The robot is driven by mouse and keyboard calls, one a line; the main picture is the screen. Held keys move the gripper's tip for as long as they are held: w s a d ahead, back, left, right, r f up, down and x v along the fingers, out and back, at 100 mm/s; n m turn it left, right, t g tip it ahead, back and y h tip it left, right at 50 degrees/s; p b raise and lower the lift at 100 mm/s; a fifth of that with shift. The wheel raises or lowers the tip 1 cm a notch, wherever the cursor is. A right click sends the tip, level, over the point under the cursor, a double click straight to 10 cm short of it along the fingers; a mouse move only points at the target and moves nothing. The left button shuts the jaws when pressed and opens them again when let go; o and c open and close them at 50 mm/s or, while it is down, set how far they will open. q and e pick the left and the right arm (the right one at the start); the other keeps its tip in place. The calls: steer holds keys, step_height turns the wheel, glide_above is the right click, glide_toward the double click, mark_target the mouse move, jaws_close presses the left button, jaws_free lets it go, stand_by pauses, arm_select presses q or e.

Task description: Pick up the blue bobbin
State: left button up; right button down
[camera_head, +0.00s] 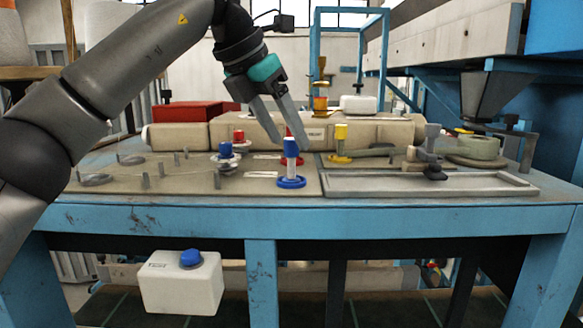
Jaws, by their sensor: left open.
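Nothing is held. My right gripper is not in view.
A yellow bobbin (340,143) stands to the right and a blue-and-white one (225,155) to the left. A grey shallow tray (430,184) fills the right front of the blue table (400,220).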

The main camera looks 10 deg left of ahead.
mark_target(291, 162)
arm_select(q)
steer(key=shift+p+x, duration=0.65)
steer(key=shift+x, duration=2.4)
steer(key=shift+c, duration=0.3)
jaws_close()
